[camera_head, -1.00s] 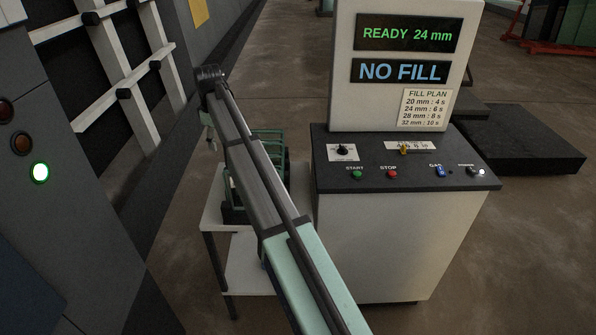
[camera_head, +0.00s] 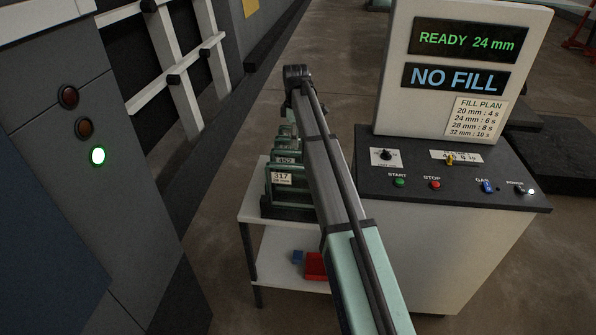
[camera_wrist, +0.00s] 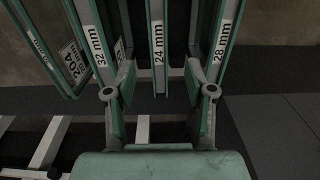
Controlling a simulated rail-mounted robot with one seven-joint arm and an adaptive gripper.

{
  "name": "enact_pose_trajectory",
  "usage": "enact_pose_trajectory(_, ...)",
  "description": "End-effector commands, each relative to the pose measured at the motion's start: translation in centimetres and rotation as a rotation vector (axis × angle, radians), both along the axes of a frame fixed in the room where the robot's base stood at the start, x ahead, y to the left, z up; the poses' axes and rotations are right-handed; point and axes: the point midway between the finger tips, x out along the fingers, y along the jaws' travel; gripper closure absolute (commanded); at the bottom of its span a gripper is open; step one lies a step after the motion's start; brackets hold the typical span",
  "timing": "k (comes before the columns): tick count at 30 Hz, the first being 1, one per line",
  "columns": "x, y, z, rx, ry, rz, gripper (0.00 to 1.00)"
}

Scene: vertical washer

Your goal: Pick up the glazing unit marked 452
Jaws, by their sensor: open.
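In the head view, the tag 452 (camera_head: 286,160) shows on a green-edged glazing unit in a rack, behind a nearer unit tagged 317 (camera_head: 281,178). My arm covers part of the rack. In the wrist view, my gripper (camera_wrist: 159,85) is open, with one finger on each side of a narrow unit edge labelled 24 mm (camera_wrist: 158,45). No number is readable on that unit there, so I cannot tell from this view whether it is 452. Units labelled 32 mm (camera_wrist: 98,45) and 28 mm (camera_wrist: 221,45) stand to its left and right.
A unit tagged 204 (camera_wrist: 74,62) is at the far left in the wrist view. The rack stands on a white cart (camera_head: 250,205) beside the filling console (camera_head: 450,185), whose screens read READY 24 mm and NO FILL. A grey machine (camera_head: 60,130) stands at left.

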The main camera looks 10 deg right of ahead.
Motion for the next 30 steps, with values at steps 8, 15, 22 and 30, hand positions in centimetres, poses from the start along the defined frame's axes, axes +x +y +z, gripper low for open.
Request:
enact_pose_trajectory(8,0.0,0.0,-4.1,0.000,0.001,-0.001,0.46)
enact_pose_trajectory(15,0.0,-0.1,-5.0,0.000,0.000,-0.001,0.46)
enact_pose_trajectory(22,-0.1,-0.6,-6.9,0.000,0.002,-0.002,0.46)
enact_pose_trajectory(30,-0.1,-0.6,-9.9,0.000,0.001,-0.001,0.46)
